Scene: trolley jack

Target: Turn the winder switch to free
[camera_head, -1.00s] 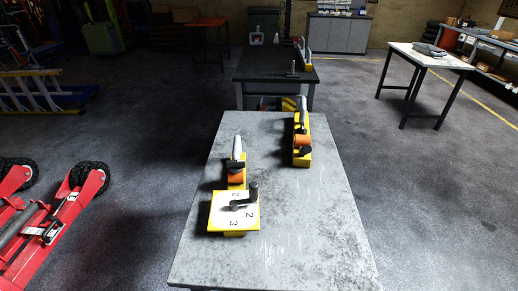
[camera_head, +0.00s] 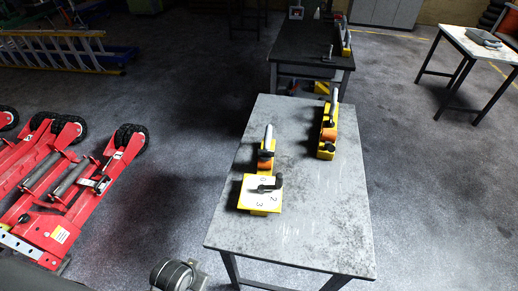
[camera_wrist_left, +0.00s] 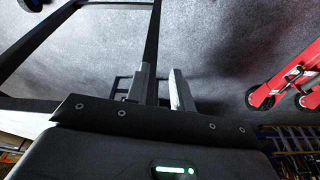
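The winder switch is a yellow device with a white plate (camera_head: 258,193) on the grey table. A black lever (camera_head: 270,185) sits on the plate. The digits 2 and 3 can be read near the lever's right and lower sides; another mark above is too small to read. An orange part (camera_head: 265,163) and a grey cylinder (camera_head: 268,138) extend behind the plate. My left gripper (camera_wrist_left: 161,88) shows in the left wrist view with its two fingers apart and nothing between them. It is away from the switch, which that view does not show. My right gripper is not in view.
A second yellow device with an orange part (camera_head: 328,134) stands at the table's (camera_head: 310,225) back right. Red trolley jacks (camera_head: 75,190) are on the floor at left. A dark table (camera_head: 300,48) stands behind, and a pale table (camera_head: 478,45) at far right.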

